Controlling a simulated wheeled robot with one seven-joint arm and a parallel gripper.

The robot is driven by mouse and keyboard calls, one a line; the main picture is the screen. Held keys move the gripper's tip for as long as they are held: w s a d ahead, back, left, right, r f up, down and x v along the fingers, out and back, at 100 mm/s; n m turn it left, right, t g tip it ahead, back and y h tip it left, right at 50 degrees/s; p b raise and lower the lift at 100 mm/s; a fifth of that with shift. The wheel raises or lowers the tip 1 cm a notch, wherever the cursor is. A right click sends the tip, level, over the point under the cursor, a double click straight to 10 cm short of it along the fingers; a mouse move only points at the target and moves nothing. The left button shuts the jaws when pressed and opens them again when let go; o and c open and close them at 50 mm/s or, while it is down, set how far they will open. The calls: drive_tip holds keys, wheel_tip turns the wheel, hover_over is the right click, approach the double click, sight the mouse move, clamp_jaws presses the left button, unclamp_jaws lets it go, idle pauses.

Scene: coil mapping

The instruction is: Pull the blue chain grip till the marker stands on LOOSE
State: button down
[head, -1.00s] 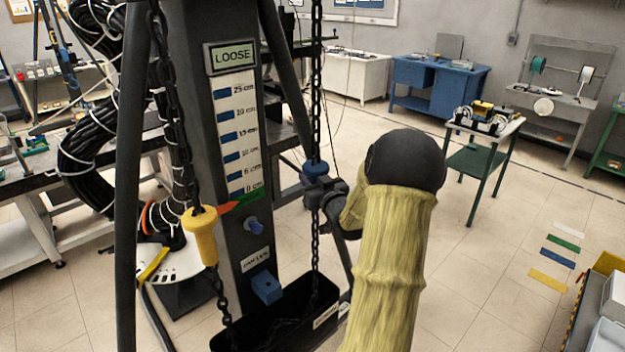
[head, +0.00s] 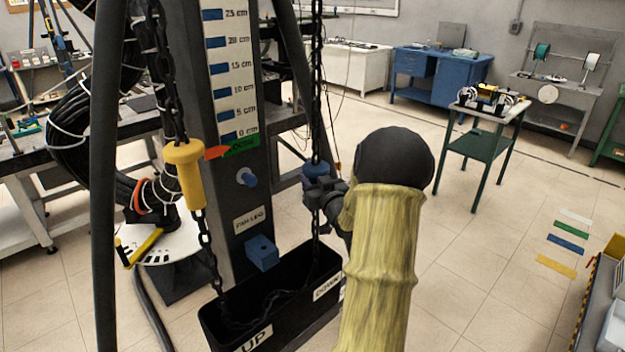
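The blue chain grip (head: 316,168) sits on the right-hand chain. My gripper (head: 319,192) is closed around it from the right, and part of the grip is hidden by the fingers. A yellow grip (head: 184,176) sits on the left-hand chain. An orange pointer, the marker (head: 216,153), reaches right to the scale (head: 232,75). Its tip is at the left end of a green band (head: 242,146) just under 0 cm. The lettering on the band is too small to read surely. No LOOSE sign above the scale is in view.
A black bin (head: 272,298), labelled UP and DOWN, holds slack chain below. A dark stand leg (head: 104,200) rises at left. Black cable coils (head: 80,140) hang beside it.

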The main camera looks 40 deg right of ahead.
drive_tip(key=shift+f+b, duration=0.5)
drive_tip(key=shift+f, duration=0.6)
drive_tip(key=c, duration=1)
unclamp_jaws()
drive_tip(key=shift+r, duration=0.1)
drive_tip(key=shift+s, duration=0.1)
drive_tip(key=b+v, duration=0.3)
drive_tip(key=v, duration=1.4)
drive_tip(key=shift+s+b, duration=0.2)
drive_tip(key=shift+b, duration=0.2)
drive_tip(key=shift+w, duration=0.15)
